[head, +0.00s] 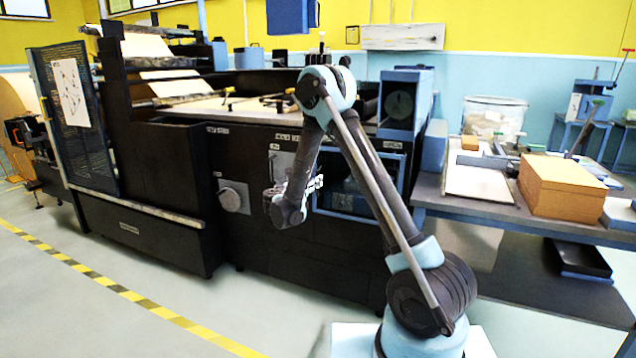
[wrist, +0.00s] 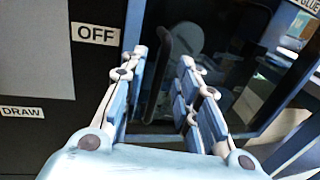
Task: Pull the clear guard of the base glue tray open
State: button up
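The clear guard (head: 352,192) is a see-through pane in a blue frame on the dark machine's side, below a small label. It looks closed in the head view. In the wrist view the guard (wrist: 240,72) fills the right half, with a blue frame edge along the left and bottom. My gripper (wrist: 163,58) is open, its two fingers apart in front of the left part of the guard. A dark upright bar, perhaps a handle, shows between the fingers; I cannot tell whether they touch it. In the head view my gripper (head: 314,186) is at the guard's left edge.
An OFF label (wrist: 95,34) and a DRAW label (wrist: 22,112) are on the machine left of the guard. A side table with a cardboard stack (head: 562,186) stands right. The floor in front is clear.

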jog(key=shift+x, duration=1.4)
